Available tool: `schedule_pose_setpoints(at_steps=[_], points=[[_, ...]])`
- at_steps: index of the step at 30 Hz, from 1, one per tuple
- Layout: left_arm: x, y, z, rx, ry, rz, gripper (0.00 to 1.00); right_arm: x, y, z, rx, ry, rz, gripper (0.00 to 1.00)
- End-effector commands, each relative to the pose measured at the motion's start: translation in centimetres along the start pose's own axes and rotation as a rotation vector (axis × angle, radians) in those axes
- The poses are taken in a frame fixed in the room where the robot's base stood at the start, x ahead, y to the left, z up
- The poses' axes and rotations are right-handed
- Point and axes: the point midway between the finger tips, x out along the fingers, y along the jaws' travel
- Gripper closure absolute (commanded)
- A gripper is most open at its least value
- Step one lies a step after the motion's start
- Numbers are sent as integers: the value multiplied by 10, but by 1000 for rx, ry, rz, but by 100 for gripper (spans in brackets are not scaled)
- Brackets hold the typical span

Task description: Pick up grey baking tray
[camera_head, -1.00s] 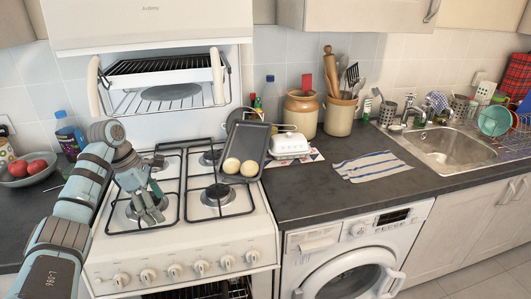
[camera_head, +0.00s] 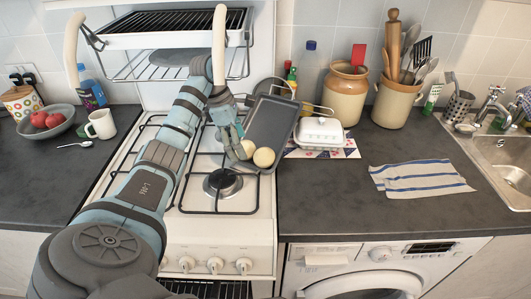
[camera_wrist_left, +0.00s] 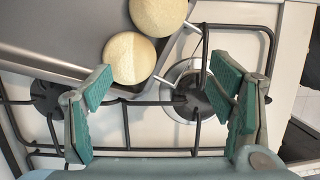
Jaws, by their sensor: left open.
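The grey baking tray (camera_head: 271,123) rests at a tilt over the right part of the hob, reaching toward the counter edge. Two round pale buns lie at its near end, one (camera_head: 264,157) by the corner and one (camera_head: 245,150) beside it. My left gripper (camera_head: 236,148) is at the tray's left near side, in front of part of it. In the left wrist view the gripper (camera_wrist_left: 165,100) is open, with nothing between its green pads; the tray corner (camera_wrist_left: 60,32) and buns lie just beyond the fingertips. My right gripper is not in view.
A white butter dish (camera_head: 319,131) stands right of the tray on a patterned mat. The grill rack (camera_head: 170,40) overhangs the hob. The counter holds a striped cloth (camera_head: 420,178).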

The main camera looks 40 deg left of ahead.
Motion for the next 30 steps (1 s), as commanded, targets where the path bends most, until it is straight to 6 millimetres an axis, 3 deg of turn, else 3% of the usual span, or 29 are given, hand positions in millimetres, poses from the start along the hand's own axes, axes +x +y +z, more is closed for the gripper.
schedule_pose_setpoints(at_steps=[10,14,21,30], points=[[18,-1,57,-1,0,-3,24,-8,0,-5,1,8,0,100],[42,-1,53,-4,2,-2,24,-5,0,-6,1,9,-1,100],[45,0,53,-3,1,1,26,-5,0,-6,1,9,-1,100],[45,0,53,-3,1,0,74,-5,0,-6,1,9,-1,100]])
